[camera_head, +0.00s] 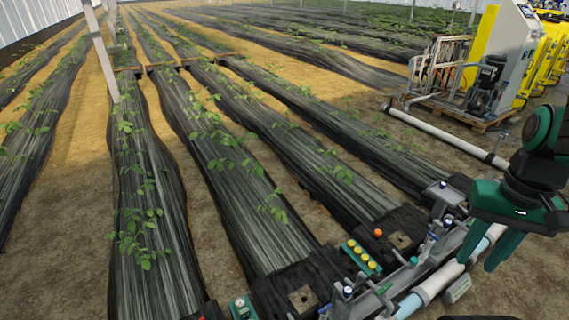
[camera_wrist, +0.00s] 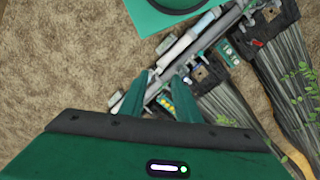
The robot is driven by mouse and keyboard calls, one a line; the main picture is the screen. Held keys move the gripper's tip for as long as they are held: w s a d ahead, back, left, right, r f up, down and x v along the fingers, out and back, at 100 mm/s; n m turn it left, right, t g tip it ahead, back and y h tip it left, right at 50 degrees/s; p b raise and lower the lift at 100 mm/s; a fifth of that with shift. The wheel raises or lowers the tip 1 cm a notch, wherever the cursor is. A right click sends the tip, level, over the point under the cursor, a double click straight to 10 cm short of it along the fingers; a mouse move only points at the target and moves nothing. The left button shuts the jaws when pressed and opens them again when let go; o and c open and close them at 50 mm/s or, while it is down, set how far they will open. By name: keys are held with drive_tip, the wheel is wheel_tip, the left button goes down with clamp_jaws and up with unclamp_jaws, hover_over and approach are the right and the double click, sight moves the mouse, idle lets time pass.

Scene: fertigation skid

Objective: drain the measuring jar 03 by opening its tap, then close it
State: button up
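I cannot make out a measuring jar numbered 03 or its tap in either view. A long pipe assembly (camera_head: 432,286) runs along the lower right of the head view, with several small blue-topped fittings (camera_head: 348,292) on it; no numbers are readable. The same assembly shows in the wrist view (camera_wrist: 181,46), beyond my fingers. My green gripper (camera_head: 497,248) hangs at the right of the head view, close to the assembly in the picture. In the wrist view my gripper (camera_wrist: 156,97) has its two fingers apart, with nothing visible held between them.
A green block with yellow buttons (camera_head: 361,257) and an orange ball (camera_head: 378,233) lie beside the assembly. A skid with a pump (camera_head: 487,82) and yellow units (camera_head: 545,60) stands upper right. A white pipe (camera_head: 445,137) crosses the floor. Black-covered plant rows (camera_head: 150,225) fill the left.

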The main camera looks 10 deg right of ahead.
drive_tip(key=shift+w, duration=0.1)
drive_tip(key=w+a+f+n+h, duration=0.2)
drive_tip(key=w+f+n, duration=1.3)
drive_tip(key=w+f, duration=0.6)
drive_tip(key=n+y, duration=0.2)
drive_tip(key=n, duration=1.2)
approach(325, 308)
wheel_tip(325, 308, down, 8)
drive_tip(key=shift+r, duration=0.1)
